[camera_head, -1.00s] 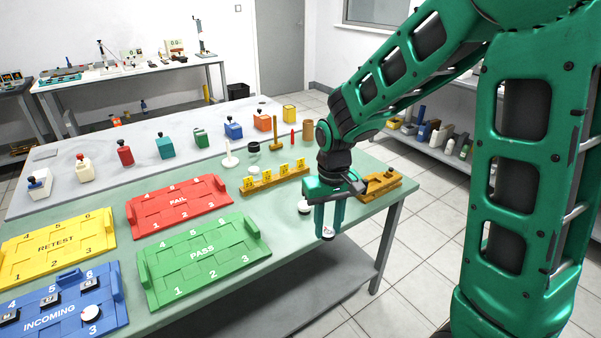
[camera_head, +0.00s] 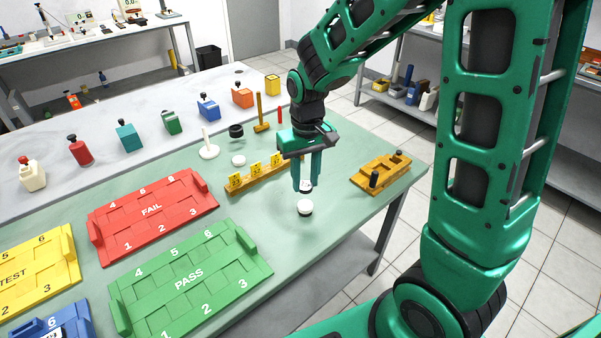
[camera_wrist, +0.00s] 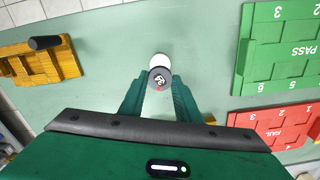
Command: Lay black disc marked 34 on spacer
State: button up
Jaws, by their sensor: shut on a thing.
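My gripper (camera_head: 306,182) is shut on a black disc (camera_head: 306,187) with a white label. The wrist view shows the disc (camera_wrist: 159,79) between the fingertips (camera_wrist: 159,88), its label carrying dark figures and a small red mark; I cannot read the number surely. In the wrist view the spacer (camera_wrist: 160,60) shows partly behind the disc. The disc appears raised above it; the exact gap is hard to tell.
A wooden block with a dark peg (camera_head: 374,179) stands to the right. A wooden rack with yellow tags (camera_head: 252,181) is at the left, with the red FAIL tray (camera_head: 151,210) and green PASS tray (camera_head: 190,281) beyond. Table around the spacer is clear.

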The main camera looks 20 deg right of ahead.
aim_at(305, 204)
dwell(0.3)
jog(key=shift+s+f, duration=0.1)
jog(key=shift+f, duration=2.7)
jog(key=shift+f, duration=0.1)
jog(key=o, duration=1.1)
jog(key=c, duration=0.6)
jog(key=shift+o, duration=0.2)
jog(key=shift+r, duration=2.25)
